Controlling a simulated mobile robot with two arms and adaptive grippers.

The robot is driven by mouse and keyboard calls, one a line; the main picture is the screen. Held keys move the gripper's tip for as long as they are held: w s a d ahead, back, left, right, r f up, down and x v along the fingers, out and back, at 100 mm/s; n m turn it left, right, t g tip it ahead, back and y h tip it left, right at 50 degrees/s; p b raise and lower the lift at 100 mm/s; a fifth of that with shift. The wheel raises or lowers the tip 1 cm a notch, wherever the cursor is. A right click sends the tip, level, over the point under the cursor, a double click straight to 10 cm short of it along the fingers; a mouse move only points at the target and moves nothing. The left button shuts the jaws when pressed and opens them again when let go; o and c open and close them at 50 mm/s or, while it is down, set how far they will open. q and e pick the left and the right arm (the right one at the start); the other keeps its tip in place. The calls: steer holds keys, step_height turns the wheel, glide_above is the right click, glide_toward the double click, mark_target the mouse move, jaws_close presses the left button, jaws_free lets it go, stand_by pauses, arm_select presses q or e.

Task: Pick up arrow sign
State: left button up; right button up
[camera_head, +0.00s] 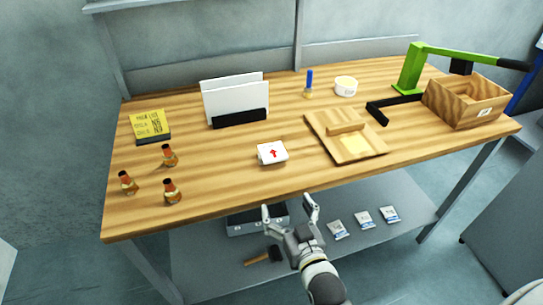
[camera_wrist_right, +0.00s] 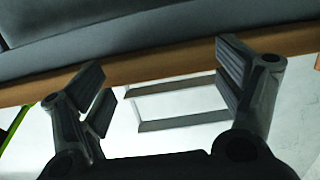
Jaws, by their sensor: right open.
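The arrow sign (camera_head: 272,153) is a small white block with a red arrow on its face. It lies on the wooden table (camera_head: 225,165) near the middle of the front part. My right gripper (camera_head: 291,208) is open and empty in front of the table's front edge, below and slightly right of the sign, apart from it. In the right wrist view its two fingers (camera_wrist_right: 165,85) are spread with nothing between them, and the sign cannot be made out there. My left gripper is not in view.
A white panel holder (camera_head: 238,115) stands behind the sign. A wooden board (camera_head: 365,153) lies to its right. A wooden box (camera_head: 466,104) and green press (camera_head: 412,68) are far right. A lower shelf (camera_head: 300,248) holds packets.

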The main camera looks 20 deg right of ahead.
steer(key=t, duration=0.1)
glide_toward(276, 161)
steer(key=shift+w+p, duration=0.3)
steer(key=shift+w, duration=0.5)
steer(key=shift+w+f, duration=0.1)
steer(key=shift+w, duration=1.1)
steer(key=w, duration=0.4)
steer(key=shift+w+p, duration=0.15)
steer(key=shift+p, duration=0.25)
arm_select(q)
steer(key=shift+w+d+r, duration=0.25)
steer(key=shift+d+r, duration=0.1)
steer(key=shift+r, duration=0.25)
arm_select(e)
steer(key=c, duration=1)
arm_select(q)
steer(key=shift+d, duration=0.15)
arm_select(e)
steer(key=shift+a, duration=0.1)
steer(key=shift+c, duration=0.2)
